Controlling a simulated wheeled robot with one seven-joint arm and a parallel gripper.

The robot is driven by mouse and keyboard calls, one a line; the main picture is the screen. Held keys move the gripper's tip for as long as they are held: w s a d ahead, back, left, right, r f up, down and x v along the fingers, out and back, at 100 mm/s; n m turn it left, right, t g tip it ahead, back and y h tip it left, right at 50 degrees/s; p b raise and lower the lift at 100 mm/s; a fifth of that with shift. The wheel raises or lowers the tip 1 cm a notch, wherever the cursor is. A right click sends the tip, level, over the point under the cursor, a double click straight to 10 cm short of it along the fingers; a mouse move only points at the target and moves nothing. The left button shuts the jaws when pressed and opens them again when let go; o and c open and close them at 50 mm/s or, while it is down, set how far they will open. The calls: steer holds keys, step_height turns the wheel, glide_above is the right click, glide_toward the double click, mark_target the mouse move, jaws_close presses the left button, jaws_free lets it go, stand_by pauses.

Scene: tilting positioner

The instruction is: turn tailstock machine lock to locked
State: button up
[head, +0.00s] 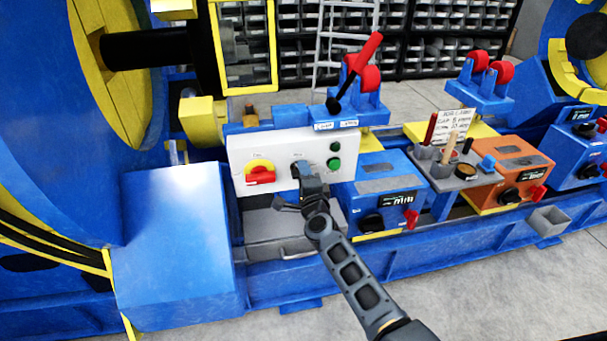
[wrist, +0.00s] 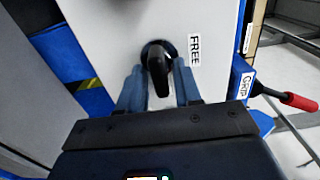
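A white control panel (head: 240,150) stands on the blue machine and also shows in the wrist view (wrist: 115,35). On it is a black rotary knob (wrist: 158,66), with a label reading FREE to its right in the wrist view. In the head view the knob is mostly hidden by my gripper (head: 302,175). In the wrist view my gripper (wrist: 160,84) is open, with one blue-grey finger on each side of the knob's handle. I cannot tell whether either finger touches it.
A red-on-yellow rotary switch (head: 260,173) is left of the knob, and green buttons (head: 334,163) are right. A red-handled lever (head: 356,70) rises above the panel; its handle shows in the wrist view (wrist: 300,102). A blue box (head: 383,190) stands to the right.

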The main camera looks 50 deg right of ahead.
steer(key=shift+o, duration=0.3)
steer(key=shift+s+a+r, duration=0.1)
steer(key=shift+s+a, duration=0.2)
steer(key=shift+s, duration=0.05)
steer(key=p+v, duration=0.2)
steer(key=v, duration=0.5)
